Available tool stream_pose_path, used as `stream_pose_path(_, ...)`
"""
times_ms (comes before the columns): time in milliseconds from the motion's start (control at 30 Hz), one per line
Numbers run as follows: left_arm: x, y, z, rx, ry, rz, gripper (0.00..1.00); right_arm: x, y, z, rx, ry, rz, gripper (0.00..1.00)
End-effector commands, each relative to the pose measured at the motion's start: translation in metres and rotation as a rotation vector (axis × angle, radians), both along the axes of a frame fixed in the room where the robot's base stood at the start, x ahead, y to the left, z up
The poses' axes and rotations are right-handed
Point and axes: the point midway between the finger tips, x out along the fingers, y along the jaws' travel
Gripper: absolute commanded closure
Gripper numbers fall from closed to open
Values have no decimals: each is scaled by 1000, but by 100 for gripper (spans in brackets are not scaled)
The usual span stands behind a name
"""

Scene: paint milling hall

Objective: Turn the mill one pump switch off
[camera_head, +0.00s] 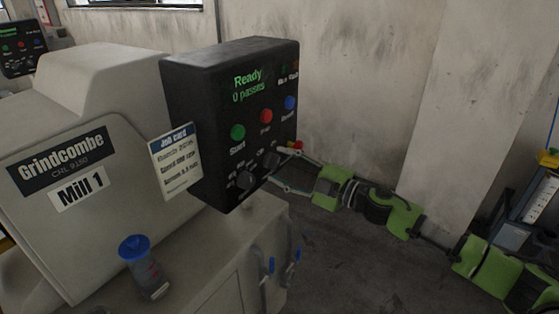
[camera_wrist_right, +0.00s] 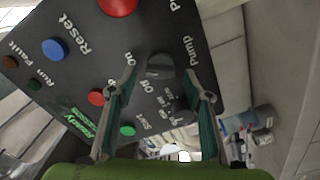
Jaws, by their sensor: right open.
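The black control panel (camera_head: 222,112) of the mill marked Mill 1 carries two dark knobs low on its face. The right knob, the pump switch (camera_head: 271,160), shows close up in the wrist view (camera_wrist_right: 160,68) beside the words Pump, Off and On. I cannot tell for sure which word it points to. My right gripper (camera_head: 282,167) reaches in from the right, open, its two fingers on either side of the pump switch; contact is unclear. It also frames the knob in the wrist view (camera_wrist_right: 163,66). My left gripper is not in view.
The other knob (camera_head: 245,180) sits to the left. Start (camera_head: 238,132), a red button (camera_head: 266,116) and a blue Reset button (camera_head: 290,103) are above. A red emergency-type button (camera_wrist_right: 118,4) is close by. A job card (camera_head: 175,162) and blue-lidded jar (camera_head: 143,268) are left.

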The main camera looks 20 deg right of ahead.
Motion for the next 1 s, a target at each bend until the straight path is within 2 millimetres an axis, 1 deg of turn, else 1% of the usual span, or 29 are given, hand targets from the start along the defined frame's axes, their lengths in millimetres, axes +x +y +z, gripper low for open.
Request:
stream_pose_path(33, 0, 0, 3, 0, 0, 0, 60, 4, 4, 2, 2, 0, 0, 54)
stream_pose_path(133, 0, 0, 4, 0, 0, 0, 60, 9, 7, 1, 1, 1, 0, 54)
stream_pose_path(433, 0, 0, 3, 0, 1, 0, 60, 10, 9, 0, -1, 1, 0, 54)
stream_pose_path(467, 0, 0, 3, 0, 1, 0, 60, 10, 8, 0, -1, 1, 0, 59)
stream_pose_path(500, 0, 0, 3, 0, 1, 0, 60, 10, 8, 0, -1, 1, 0, 70)
stream_pose_path(600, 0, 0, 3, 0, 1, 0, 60, 10, 8, 0, -1, 1, 0, 92)
stream_pose_path(1000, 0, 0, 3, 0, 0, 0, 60, 10, 8, -1, -37, -28, 1, 92)
